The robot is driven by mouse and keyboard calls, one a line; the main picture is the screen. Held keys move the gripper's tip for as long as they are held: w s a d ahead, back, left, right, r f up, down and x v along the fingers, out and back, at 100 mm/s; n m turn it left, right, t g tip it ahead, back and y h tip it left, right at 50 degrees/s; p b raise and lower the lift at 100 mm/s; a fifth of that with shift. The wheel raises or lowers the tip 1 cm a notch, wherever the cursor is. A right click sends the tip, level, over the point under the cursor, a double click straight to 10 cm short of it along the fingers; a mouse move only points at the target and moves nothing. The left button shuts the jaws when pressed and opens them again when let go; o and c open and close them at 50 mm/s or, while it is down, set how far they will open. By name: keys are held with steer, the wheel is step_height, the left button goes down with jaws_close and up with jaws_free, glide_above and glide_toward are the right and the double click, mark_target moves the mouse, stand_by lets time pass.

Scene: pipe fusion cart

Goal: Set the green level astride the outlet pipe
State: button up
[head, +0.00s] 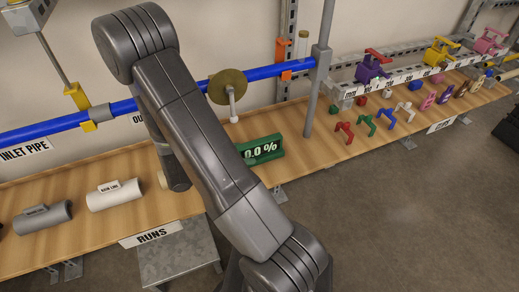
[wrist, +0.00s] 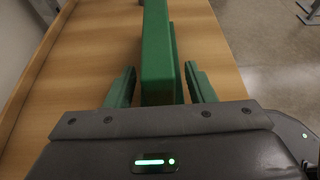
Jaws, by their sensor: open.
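The green level (head: 262,150), with a white "0.0 %" face, sits on the wooden bench in the head view; my arm hides its left end. In the wrist view the level (wrist: 157,55) runs up the picture as a green bar. My gripper (wrist: 160,78) is open, with one green finger on each side of the bar and a visible gap on both sides. My arm hides the gripper in the head view. The blue outlet pipe (head: 270,71) runs above the bench, partly behind my arm, with a round brownish disc (head: 228,87) on it.
A grey upright post (head: 319,75) stands to the right of the level. Grey and white pipe pieces (head: 115,195) lie on the bench at left. Several coloured clamps (head: 366,123) lie farther right. The blue inlet pipe (head: 45,132) is at left, beside a yellow bracket (head: 78,97).

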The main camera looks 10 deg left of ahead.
mark_target(242, 146)
steer(key=shift+w+d+f, duration=0.25)
steer(key=shift+w+d, duration=0.05)
steer(key=shift+d, duration=0.15)
steer(key=c, duration=0.7)
steer(key=shift+r, duration=0.2)
steer(key=shift+r, duration=0.55)
step_height(242, 146, up, 2)
steer(key=s+d, duration=0.3)
steer(key=s, duration=0.2)
steer(key=s+d+b, duration=0.1)
steer(key=s+d, duration=0.2)
steer(key=s, duration=0.2)
steer(key=s+d, duration=0.4)
steer(key=s, duration=0.1)
steer(key=shift+b, duration=0.4)
